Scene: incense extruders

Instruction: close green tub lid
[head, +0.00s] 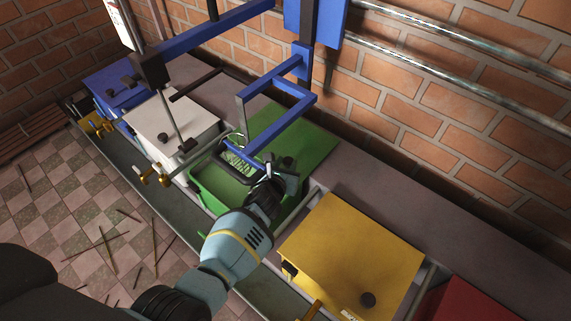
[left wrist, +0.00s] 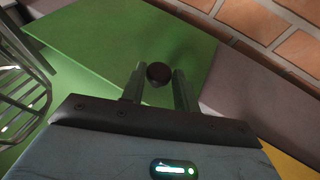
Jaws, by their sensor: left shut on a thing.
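The green tub (head: 205,192) stands in the row on the long bench, with its front left part uncovered. A metal rack or basket (head: 238,158) shows in the opening; it is also at the left of the left wrist view (left wrist: 20,85). The flat green lid (head: 308,146) lies toward the back right of the tub. In the left wrist view the lid (left wrist: 120,40) fills the upper middle. My left gripper (head: 284,170) is shut on the lid's dark round knob (left wrist: 159,73), with one finger on each side. My right gripper is out of view.
A blue frame (head: 280,120) hangs over the tub from an overhead beam. A yellow-lidded tub (head: 355,250) stands close on the right, with a red one (head: 460,305) beyond. White (head: 172,120) and blue (head: 115,85) tubs stand left. A brick wall runs behind.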

